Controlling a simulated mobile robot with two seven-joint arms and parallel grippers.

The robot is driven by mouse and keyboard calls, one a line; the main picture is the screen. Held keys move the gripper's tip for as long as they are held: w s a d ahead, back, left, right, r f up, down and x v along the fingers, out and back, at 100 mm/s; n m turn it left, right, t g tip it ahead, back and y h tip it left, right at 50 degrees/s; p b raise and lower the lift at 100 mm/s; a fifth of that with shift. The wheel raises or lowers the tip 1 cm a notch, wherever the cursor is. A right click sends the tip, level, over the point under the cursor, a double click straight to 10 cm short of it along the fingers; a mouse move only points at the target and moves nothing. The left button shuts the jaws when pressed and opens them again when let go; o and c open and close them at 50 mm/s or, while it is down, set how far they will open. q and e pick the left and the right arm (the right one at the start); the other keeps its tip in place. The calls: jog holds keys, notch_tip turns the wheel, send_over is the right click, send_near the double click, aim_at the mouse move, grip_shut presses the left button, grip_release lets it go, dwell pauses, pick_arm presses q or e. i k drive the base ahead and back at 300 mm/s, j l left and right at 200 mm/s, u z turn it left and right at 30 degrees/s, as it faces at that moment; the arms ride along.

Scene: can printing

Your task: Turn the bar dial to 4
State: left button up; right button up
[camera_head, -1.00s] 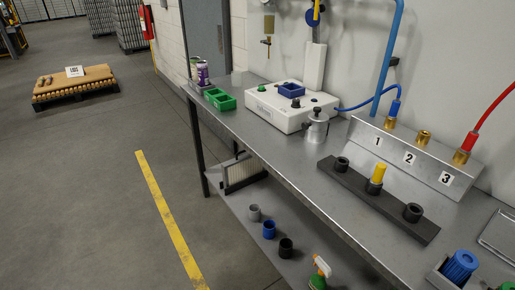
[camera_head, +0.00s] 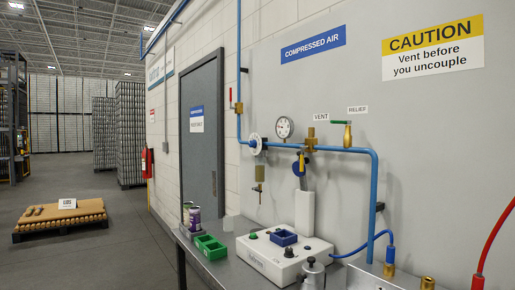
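A round white pressure gauge (camera_head: 284,127) is on the compressed-air pipe on the wall. Its reading is too small to make out. I cannot tell for certain which of these is the bar dial. Neither of my grippers is in view.
A green-handled relief valve (camera_head: 347,133) and a brass vent valve (camera_head: 311,139) sit on the pipe. A pallet (camera_head: 60,219) stands on the floor left; open floor lies between.

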aim_at(252, 144)
jog(key=i+j+z, duration=0.1)
jog(key=z, duration=0.4)
jog(key=i+j+z, duration=0.1)
jog(key=j+z, duration=0.2)
jog(key=z, duration=0.2)
jog(key=i+j+z, duration=0.1)
jog(key=j+z, duration=0.15)
jog(key=j, duration=0.15)
jog(key=j+z, duration=0.2)
jog(key=j, duration=0.25)
jog(key=j+z, duration=0.15)
jog(key=j, duration=1.65)
jog(key=i, duration=0.05)
